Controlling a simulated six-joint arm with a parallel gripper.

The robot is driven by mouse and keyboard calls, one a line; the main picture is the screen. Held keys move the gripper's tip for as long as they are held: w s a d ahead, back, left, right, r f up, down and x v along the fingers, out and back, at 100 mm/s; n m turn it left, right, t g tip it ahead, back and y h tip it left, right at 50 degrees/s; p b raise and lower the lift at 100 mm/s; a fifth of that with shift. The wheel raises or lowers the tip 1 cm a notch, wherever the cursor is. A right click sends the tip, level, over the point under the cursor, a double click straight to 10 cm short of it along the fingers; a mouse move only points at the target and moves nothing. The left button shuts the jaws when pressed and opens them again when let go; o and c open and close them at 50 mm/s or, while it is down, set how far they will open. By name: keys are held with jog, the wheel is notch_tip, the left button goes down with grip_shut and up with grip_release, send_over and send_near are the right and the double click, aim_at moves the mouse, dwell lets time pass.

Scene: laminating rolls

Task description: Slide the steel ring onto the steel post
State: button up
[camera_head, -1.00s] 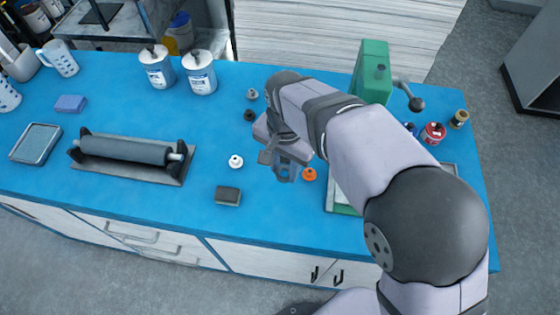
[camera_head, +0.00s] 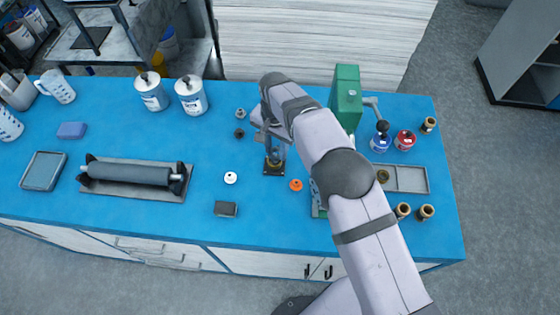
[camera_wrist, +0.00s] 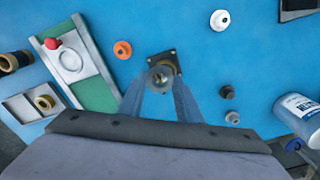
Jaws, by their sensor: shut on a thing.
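In the wrist view my gripper (camera_wrist: 160,86) is shut on a pale metallic ring (camera_wrist: 159,76), the steel ring. The ring is held over a dark square base (camera_wrist: 152,57) with a brass-coloured part (camera_wrist: 168,61) on it. The ring and fingers hide most of the post, so I cannot tell whether the ring is around it or just above it. In the head view my gripper (camera_head: 275,153) points down right over the same base (camera_head: 268,172). The ring is too small to make out there.
An orange ring (camera_head: 296,184), a white ring (camera_head: 231,178), and dark (camera_head: 239,133) and grey (camera_head: 240,114) small pieces lie around the base. A green press (camera_head: 346,100) stands at the right and a roller (camera_head: 130,174) at the left.

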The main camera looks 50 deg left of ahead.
aim_at(274, 148)
jog(key=shift+w+a+r, duration=0.2)
jog(key=shift+a+r, duration=0.35)
jog(key=shift+r, duration=0.2)
jog(key=shift+w+a+r, duration=0.2)
jog(key=shift+a+r, duration=0.3)
jog(key=shift+r, duration=0.25)
jog(key=shift+r+n, duration=0.3)
jog(key=shift+r, duration=0.15)
jog(key=shift+s+d, duration=0.1)
jog(key=shift+d, duration=0.15)
jog(key=shift+f, duration=0.2)
jog(key=shift+f+b, duration=1.8)
jog(key=shift+f, duration=0.85)
jog(key=shift+f+b, duration=1.35)
jog(key=shift+f, duration=0.45)
